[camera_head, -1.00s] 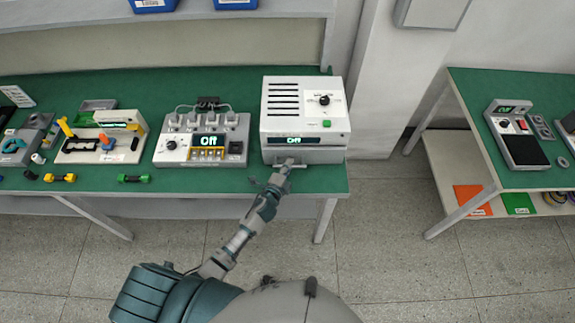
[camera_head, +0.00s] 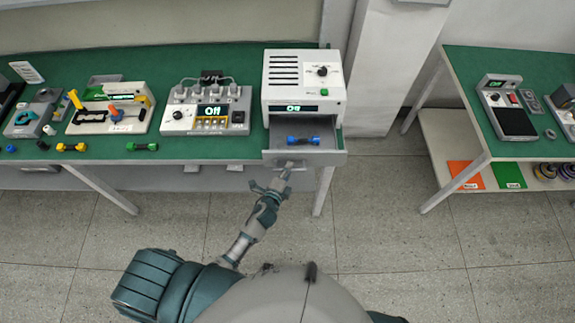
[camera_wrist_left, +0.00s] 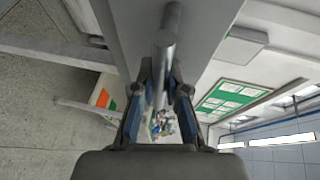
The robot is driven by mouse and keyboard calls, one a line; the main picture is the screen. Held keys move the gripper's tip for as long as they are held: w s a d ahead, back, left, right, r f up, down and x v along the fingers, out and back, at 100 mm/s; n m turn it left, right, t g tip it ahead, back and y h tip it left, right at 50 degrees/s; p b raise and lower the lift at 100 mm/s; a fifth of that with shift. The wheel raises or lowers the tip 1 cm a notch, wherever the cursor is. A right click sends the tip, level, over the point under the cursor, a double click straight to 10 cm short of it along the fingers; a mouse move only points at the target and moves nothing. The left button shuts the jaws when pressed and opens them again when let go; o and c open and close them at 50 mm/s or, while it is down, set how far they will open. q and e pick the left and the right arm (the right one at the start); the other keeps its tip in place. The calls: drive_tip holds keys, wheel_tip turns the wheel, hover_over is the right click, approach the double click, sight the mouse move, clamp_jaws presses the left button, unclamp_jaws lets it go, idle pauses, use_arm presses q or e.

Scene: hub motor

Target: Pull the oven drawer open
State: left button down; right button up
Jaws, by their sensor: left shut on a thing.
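The white oven (camera_head: 296,78) stands at the right end of the green-topped bench, its display lit. Its grey drawer (camera_head: 330,158) is pulled out toward me, and a blue dumbbell-shaped part (camera_head: 303,140) lies inside. My left gripper (camera_head: 287,168) is at the drawer front, shut on the drawer's handle. In the left wrist view the metal bar handle (camera_wrist_left: 164,50) runs between the fingers of my left gripper (camera_wrist_left: 160,75). The fingers hide part of the handle. My right gripper is not in view.
A multi-socket charger box (camera_head: 207,108) stands left of the oven. A tray with tools (camera_head: 112,115) and a green part (camera_head: 142,147) lie further left. A second bench (camera_head: 510,149) stands at the right, with open floor between the benches.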

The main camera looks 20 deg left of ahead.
use_arm(q)
drive_tip(key=shift+s+d+f, duration=0.1)
drive_tip(key=shift+s+f, duration=0.05)
drive_tip(key=shift+s, duration=0.1)
drive_tip(key=c, duration=1.2)
unclamp_jaws()
drive_tip(key=shift+w+d, duration=0.1)
drive_tip(key=shift+s, duration=0.2)
drive_tip(key=v, duration=1.1)
drive_tip(key=shift+s, duration=0.3)
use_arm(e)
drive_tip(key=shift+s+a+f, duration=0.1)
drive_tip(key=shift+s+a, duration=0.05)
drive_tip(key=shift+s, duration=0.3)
